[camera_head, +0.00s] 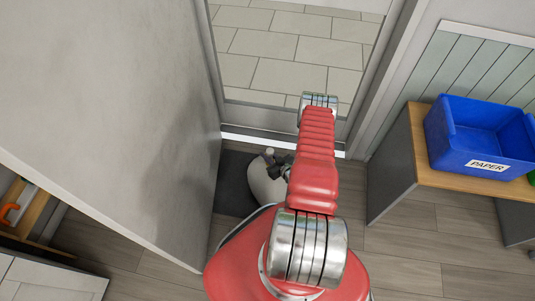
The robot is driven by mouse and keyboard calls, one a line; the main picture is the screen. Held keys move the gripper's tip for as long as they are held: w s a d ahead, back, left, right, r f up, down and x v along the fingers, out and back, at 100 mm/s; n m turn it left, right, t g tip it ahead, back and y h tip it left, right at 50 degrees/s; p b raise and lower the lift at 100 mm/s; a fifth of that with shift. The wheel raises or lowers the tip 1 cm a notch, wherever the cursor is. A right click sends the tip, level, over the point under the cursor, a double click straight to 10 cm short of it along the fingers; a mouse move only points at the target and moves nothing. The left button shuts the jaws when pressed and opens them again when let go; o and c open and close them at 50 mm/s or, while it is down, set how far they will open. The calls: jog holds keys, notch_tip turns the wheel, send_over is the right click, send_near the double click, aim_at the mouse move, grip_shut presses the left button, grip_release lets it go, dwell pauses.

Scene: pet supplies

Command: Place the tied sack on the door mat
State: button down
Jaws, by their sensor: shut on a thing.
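The tied sack (264,183) is a pale grey-beige bundle, partly hidden behind my red arm. My gripper (274,161) is shut on its gathered top. The door mat (231,192) is a dark grey rectangle on the floor before the doorway. The sack appears over the mat's right part. I cannot tell whether its underside touches the mat. The mat's right side is hidden by the sack and my arm.
A large grey door (120,110) stands open on the left, close to the mat. A glazed doorway with a pale sill (240,139) lies behind. On the right, a wooden-topped desk (435,165) holds a blue box labelled PAPER (480,138).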

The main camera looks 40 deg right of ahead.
jog(key=shift+w, duration=0.1)
jog(key=c, duration=1.7)
grip_release()
jog(key=shift+o, duration=0.2)
jog(key=v, duration=1.2)
